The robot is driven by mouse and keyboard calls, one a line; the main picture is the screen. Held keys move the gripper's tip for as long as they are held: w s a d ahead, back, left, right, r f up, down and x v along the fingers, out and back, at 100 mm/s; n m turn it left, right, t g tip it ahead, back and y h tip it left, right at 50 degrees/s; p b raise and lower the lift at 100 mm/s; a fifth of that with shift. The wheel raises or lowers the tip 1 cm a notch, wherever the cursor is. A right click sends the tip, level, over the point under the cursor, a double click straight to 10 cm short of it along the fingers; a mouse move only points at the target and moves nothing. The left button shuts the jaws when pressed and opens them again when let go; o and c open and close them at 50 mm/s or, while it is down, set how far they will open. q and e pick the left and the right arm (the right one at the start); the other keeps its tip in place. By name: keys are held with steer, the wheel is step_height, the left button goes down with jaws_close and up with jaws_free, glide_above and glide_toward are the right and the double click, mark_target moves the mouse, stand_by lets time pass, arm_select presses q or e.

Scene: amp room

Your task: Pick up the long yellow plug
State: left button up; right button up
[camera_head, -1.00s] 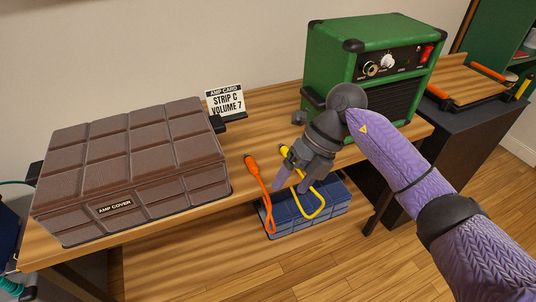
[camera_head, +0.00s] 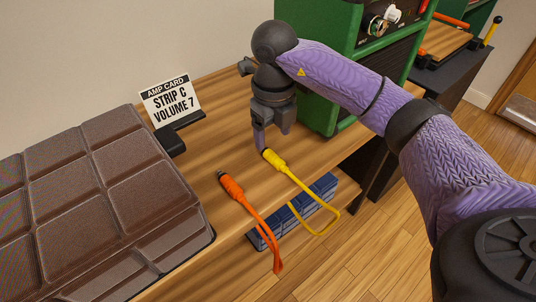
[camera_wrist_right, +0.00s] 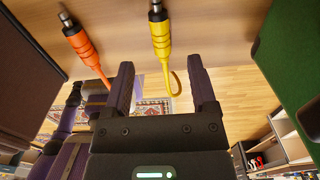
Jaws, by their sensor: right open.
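The yellow plug (camera_head: 274,159) lies on the wooden table near its front edge. Its yellow cable hangs over the edge in a loop. My right gripper (camera_head: 268,138) points down just behind the plug. In the right wrist view, the yellow plug (camera_wrist_right: 161,38) shows ahead of the gap between the fingertips (camera_wrist_right: 161,75). The gripper is open, with nothing between its fingers. My left gripper is not in view.
An orange plug (camera_head: 231,185) lies to the left of the yellow one, its cable also hanging down. A brown amp cover (camera_head: 95,205) fills the left. A green amp (camera_head: 345,60) stands behind my right arm. A sign (camera_head: 170,100) stands at the back.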

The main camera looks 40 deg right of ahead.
mark_target(275, 156)
steer(key=f+b, duration=0.1)
steer(key=f, duration=0.1)
steer(key=f+b, duration=0.1)
steer(key=f, duration=0.1)
steer(key=f+b, duration=0.1)
steer(key=f, duration=0.1)
steer(key=shift+s+d+f, duration=0.1)
steer(key=shift+s+f, duration=0.15)
steer(key=shift+s, duration=0.05)
steer(key=shift+r, duration=0.25)
steer(key=c, duration=0.7)
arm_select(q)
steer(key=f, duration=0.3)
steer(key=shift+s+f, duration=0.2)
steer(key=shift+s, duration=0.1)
arm_select(e)
jaws_close()
